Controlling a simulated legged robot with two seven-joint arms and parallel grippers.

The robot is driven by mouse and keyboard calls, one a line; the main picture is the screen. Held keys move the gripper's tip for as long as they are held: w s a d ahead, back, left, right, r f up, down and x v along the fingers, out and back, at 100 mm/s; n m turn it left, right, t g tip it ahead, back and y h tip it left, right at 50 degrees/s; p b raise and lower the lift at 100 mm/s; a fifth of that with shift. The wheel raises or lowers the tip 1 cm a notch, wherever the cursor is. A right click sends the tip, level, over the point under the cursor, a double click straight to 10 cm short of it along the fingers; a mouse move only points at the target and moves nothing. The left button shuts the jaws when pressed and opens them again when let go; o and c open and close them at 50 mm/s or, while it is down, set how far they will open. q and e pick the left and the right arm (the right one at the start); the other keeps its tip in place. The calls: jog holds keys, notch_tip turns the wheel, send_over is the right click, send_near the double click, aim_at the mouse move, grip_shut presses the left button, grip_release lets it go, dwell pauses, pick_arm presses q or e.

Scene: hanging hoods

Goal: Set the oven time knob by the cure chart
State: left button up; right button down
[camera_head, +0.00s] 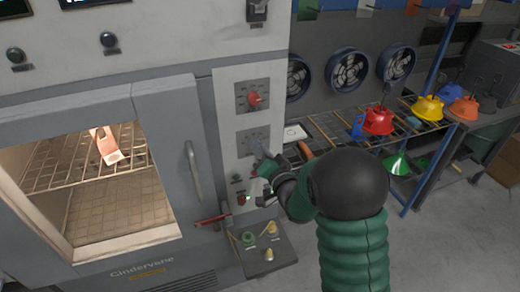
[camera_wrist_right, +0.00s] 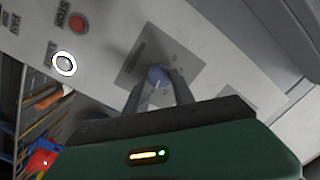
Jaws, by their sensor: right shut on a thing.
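The oven (camera_head: 95,100) stands at left with a control panel (camera_head: 228,110) on its right side. A red knob (camera_head: 254,99) sits on the upper dial plate. My right gripper (camera_head: 262,150) reaches the lower dial plate (camera_head: 246,141). In the right wrist view its two fingers are shut on a blue-grey knob (camera_wrist_right: 158,73), one finger on each side. The fingers hide much of this knob, and its markings are too small to read. I cannot make out a cure chart. My left gripper is not in view.
The oven door handle (camera_head: 193,170) is left of the panel. A red STOP button (camera_wrist_right: 77,22) and a white-ringed button (camera_wrist_right: 64,63) are near my right gripper. A red hood (camera_head: 378,121) and other coloured hoods stand on a rack at right. Grey floor (camera_head: 440,240) is clear at lower right.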

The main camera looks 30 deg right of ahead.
jog(key=shift+a+f+n+g+h+b, duration=0.1)
jog(key=shift+a+n+g+h+b, duration=0.1)
jog(key=shift+n+b, duration=1.75)
jog(key=shift+a+f+n+g+h+b, duration=0.15)
jog(key=shift+n+b, duration=0.9)
jog(key=shift+n, duration=1.75)
jog(key=shift+a+f+n+g+h+b, duration=0.15)
jog(key=shift+n+g+b, duration=0.1)
jog(key=shift+n+b, duration=1.7)
jog(key=shift+d+r+n+p, duration=0.1)
jog(key=shift+n+p, duration=0.3)
jog(key=shift+n, duration=0.2)
jog(key=c, duration=1.4)
grip_release()
jog(key=o, duration=0.3)
jog(key=shift+w+d+r, duration=0.1)
jog(key=shift+w, duration=0.1)
jog(key=shift+r, duration=0.1)
